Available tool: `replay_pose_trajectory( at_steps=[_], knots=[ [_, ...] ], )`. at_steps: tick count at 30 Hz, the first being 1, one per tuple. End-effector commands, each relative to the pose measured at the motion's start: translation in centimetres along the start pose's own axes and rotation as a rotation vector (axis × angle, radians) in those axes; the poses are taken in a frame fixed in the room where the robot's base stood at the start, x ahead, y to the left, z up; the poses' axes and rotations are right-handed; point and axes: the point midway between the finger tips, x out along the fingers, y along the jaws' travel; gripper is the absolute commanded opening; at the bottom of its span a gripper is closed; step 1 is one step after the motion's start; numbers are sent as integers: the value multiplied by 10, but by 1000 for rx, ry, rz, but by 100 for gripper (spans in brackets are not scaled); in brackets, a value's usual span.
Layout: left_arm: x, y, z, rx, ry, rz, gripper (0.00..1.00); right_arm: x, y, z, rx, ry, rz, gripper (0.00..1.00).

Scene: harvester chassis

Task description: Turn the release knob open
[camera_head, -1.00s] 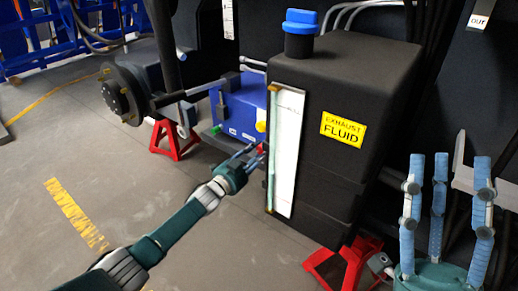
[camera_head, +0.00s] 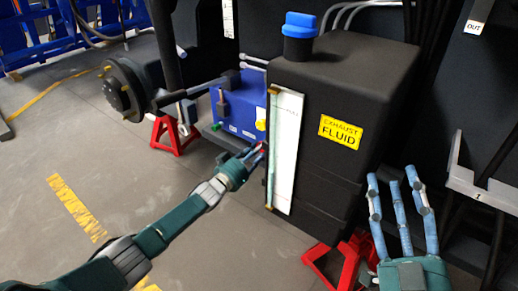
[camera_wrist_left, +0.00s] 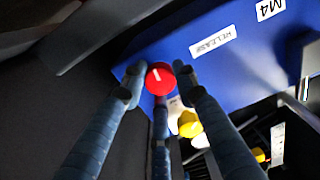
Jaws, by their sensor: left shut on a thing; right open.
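The release knob (camera_wrist_left: 160,78) is a round red knob with a short white mark, tilted slightly from upright in the left wrist view. It sits at the blue box (camera_wrist_left: 245,60) near a white "RELEASE" label (camera_wrist_left: 213,42). My left gripper (camera_wrist_left: 160,92) has its three fingers closed around the knob. In the head view my left gripper (camera_head: 256,153) reaches the blue box (camera_head: 242,103) beside the black tank, and its fingers mostly hide the knob. My right gripper (camera_head: 400,190) is open and empty, fingers pointing up, right of the tank.
The black exhaust fluid tank (camera_head: 335,95) with a blue cap (camera_head: 299,24) stands close right of my left gripper. Red stands (camera_head: 345,262) are below it and at the left (camera_head: 172,138). Yellow knobs (camera_wrist_left: 190,125) sit near the red knob.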

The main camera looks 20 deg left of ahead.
Motion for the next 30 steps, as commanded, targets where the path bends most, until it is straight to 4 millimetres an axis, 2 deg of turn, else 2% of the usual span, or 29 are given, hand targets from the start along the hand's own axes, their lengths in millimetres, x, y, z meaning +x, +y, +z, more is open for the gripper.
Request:
replay_pose_trajectory(
  at_steps=[9, 24, 25, 27, 30],
  knots=[
    [-1, -3, 2, -103, -8, -6, 3, 0, 1, 7, -1, -33, 2, 47],
    [-1, -3, 3, -118, -10, -6, 3, 0, 1, 8, -2, -37, 3, 47],
    [-1, -3, 3, -118, -10, -6, 35, 0, 1, 8, -2, -36, 3, 47],
    [-1, -2, 3, -118, -10, -6, 48, 0, 1, 8, -2, -36, 3, 47],
    [-1, -2, 2, -118, -8, -4, 48, 0, 1, 8, -2, -36, 3, 47]
  ],
)
